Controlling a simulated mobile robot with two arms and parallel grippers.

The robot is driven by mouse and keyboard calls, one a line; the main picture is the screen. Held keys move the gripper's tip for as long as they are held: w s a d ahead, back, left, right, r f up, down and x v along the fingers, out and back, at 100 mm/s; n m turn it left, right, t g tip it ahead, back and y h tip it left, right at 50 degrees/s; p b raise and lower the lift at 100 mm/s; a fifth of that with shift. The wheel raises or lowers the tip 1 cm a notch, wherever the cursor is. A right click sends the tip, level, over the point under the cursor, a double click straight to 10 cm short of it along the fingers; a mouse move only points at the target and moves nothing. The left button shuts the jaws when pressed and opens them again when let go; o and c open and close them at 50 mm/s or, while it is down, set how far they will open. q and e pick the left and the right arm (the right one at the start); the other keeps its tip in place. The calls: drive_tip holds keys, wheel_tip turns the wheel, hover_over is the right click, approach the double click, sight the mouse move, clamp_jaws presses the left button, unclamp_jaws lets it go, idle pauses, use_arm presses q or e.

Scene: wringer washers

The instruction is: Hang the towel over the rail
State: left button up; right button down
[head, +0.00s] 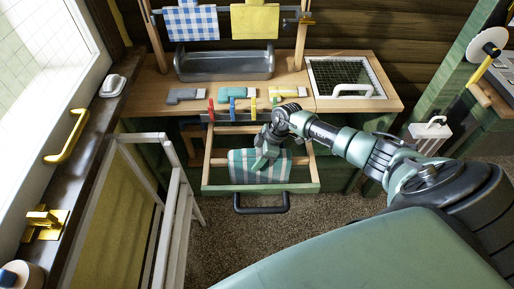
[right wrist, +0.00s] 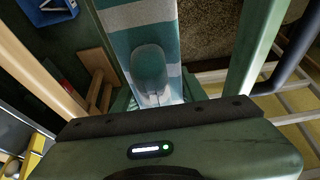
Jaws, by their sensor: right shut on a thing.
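A teal, white and grey striped towel (head: 275,168) is in the front part of a pulled-out wooden frame (head: 218,161) below the counter. My right gripper (head: 266,158) reaches down from the right and is shut on the towel. In the right wrist view the towel (right wrist: 140,20) runs up between pale rails, with a rounded fingertip of the gripper (right wrist: 150,75) against it. I cannot tell whether the towel lies over a rail of the frame, because my gripper hides part of it. A high rail (head: 222,12) at the back carries a blue checked cloth (head: 190,22) and a yellow cloth (head: 255,21).
A dark handle (head: 260,204) is on the frame's front. A white folding rack (head: 163,215) stands at left. Carpet (head: 225,238) is open in front.

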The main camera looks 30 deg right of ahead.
drive_tip(key=shift+w+f+b, duration=0.1)
drive_tip(key=shift+f+b, duration=0.3)
drive_tip(key=shift+f, duration=0.45)
drive_tip(key=c, duration=0.7)
unclamp_jaws()
drive_tip(key=shift+f, duration=0.1)
drive_tip(key=p+v, duration=0.7)
drive_tip(key=p, duration=0.1)
drive_tip(key=shift+a, duration=0.1)
